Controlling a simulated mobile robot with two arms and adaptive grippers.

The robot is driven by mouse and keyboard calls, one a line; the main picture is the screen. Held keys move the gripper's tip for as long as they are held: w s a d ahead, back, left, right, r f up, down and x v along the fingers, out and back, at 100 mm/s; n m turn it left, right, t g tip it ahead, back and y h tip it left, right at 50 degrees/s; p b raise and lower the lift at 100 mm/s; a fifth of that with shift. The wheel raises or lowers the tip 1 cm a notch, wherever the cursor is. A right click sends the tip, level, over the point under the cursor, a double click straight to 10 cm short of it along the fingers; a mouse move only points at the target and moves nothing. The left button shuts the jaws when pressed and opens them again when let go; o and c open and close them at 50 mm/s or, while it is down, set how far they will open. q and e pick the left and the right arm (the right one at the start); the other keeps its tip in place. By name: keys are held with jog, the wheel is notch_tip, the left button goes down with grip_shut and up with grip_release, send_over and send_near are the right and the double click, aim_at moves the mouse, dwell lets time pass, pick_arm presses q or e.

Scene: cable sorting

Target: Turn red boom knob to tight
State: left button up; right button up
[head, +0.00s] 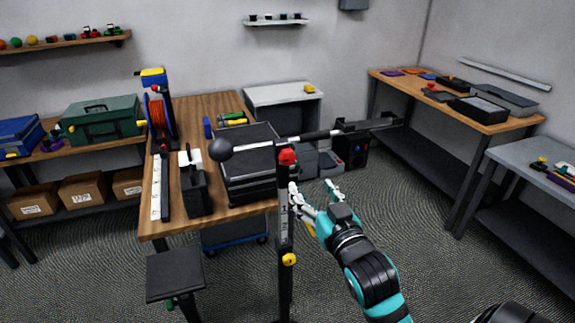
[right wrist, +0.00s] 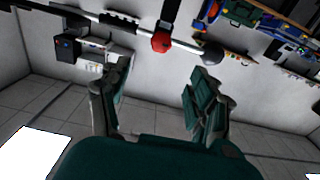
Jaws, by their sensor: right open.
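The red boom knob (head: 287,157) sits near the top of a dark upright stand (head: 284,230), where a boom (head: 325,134) crosses it. The boom has a dark ball (head: 220,149) at its left end. In the right wrist view the red knob (right wrist: 161,42) shows beyond and between the fingertips. My right gripper (head: 314,190) is open and empty, just right of the stand and below the red knob. Its fingers also show spread apart in the right wrist view (right wrist: 160,80). A yellow knob (head: 289,259) is lower on the stand. My left gripper is not in view.
A wooden table (head: 150,222) with a black case (head: 195,185), cable reel (head: 158,110) and black stacked boxes (head: 245,165) stands behind the stand at left. Benches (head: 500,127) line the right wall. Open floor lies between them.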

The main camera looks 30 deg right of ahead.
aim_at(289, 159)
jog(key=p+x, duration=0.3)
jog(key=x, duration=1.1)
jog(key=shift+w+a, duration=0.1)
jog(key=c, duration=1.1)
